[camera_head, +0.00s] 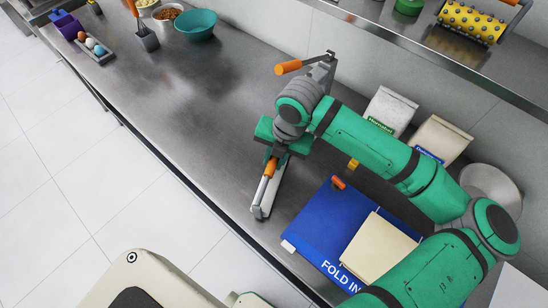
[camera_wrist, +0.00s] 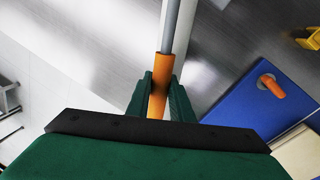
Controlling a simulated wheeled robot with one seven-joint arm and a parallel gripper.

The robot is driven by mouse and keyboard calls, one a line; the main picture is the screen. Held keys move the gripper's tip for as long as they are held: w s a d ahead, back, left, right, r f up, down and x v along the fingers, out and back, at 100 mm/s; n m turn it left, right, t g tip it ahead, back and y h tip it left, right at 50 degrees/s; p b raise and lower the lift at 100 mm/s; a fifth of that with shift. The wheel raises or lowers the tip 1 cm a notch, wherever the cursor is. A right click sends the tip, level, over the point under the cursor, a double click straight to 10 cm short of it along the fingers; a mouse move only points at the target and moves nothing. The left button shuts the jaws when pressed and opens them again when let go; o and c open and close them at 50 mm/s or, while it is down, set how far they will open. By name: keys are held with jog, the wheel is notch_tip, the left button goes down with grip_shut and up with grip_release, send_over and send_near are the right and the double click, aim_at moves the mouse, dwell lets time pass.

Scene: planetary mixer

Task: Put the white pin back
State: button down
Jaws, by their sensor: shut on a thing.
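My gripper (camera_wrist: 160,100) is shut on an orange handle (camera_wrist: 158,88) with a straight grey rod (camera_wrist: 172,25) running away from it. In the head view the orange handle (camera_head: 270,166) shows just below my green wrist, and the rod slants down toward the counter's front edge. A pale metal bar (camera_head: 270,203) lies close beside the rod; I cannot tell whether they touch. A second orange handle (camera_head: 288,67) sticks out from a grey metal fitting behind my wrist. My arm hides the middle of this fitting. I cannot make out a separate white pin for certain.
A blue panel marked "FOLD IN" (camera_head: 312,222) lies right of my gripper, with an orange piece (camera_head: 338,182) and a beige block (camera_head: 377,247) on it. Paper bags (camera_head: 388,110) stand against the wall.

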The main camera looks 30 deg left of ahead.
aim_at(282, 173)
jog(key=shift+f, duration=0.1)
jog(key=c, duration=1.6)
grip_release()
jog(key=shift+o, duration=0.2)
notch_tip(282, 173, up, 12)
jog(key=d, duration=0.2)
jog(key=shift+w+d, duration=0.2)
jog(key=shift+w, duration=0.15)
